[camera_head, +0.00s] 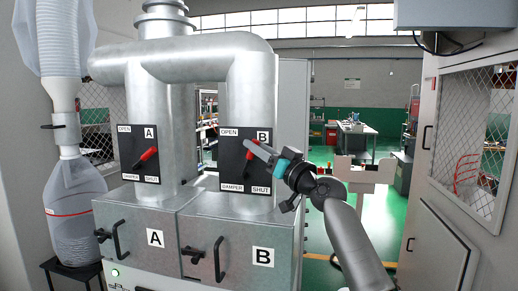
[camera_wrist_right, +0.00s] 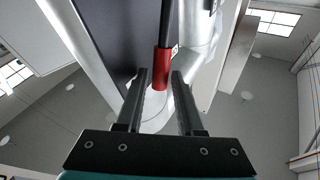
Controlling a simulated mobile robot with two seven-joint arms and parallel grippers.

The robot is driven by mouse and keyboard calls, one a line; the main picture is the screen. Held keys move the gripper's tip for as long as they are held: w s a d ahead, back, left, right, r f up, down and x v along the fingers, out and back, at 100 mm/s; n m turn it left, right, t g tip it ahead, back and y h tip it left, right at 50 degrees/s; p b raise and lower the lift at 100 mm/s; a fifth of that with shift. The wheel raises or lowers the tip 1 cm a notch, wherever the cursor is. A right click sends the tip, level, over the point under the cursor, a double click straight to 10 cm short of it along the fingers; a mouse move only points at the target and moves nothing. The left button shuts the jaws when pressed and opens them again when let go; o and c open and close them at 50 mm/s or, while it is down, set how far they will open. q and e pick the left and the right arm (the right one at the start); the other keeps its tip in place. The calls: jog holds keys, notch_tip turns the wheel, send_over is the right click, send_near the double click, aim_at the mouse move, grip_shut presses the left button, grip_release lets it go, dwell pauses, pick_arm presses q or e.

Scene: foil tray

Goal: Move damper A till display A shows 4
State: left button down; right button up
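Damper A is a black plate (camera_head: 129,146) on the left duct, marked OPEN at top left and SHUT at bottom right. Its red-handled lever (camera_head: 148,154) points up and to the right, with no gripper near it. Damper B is a similar plate (camera_head: 229,172) on the right duct. My right gripper (camera_head: 250,145) is in front of damper B. In the right wrist view its fingers are open, and the red handle of a lever (camera_wrist_right: 162,68) shows between the fingertips, with gaps at both sides. My left gripper is out of view. No reading of display A is visible.
Grey boxes lettered A (camera_head: 154,237) and B (camera_head: 262,256) with black latches stand below the dampers. A clear collection bag (camera_head: 75,205) hangs at the left. A grey cabinet (camera_head: 442,240) stands at the right.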

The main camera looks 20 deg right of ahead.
jog(key=b+v, duration=0.3)
jog(key=v, duration=1.2)
jog(key=shift+s+f, duration=0.1)
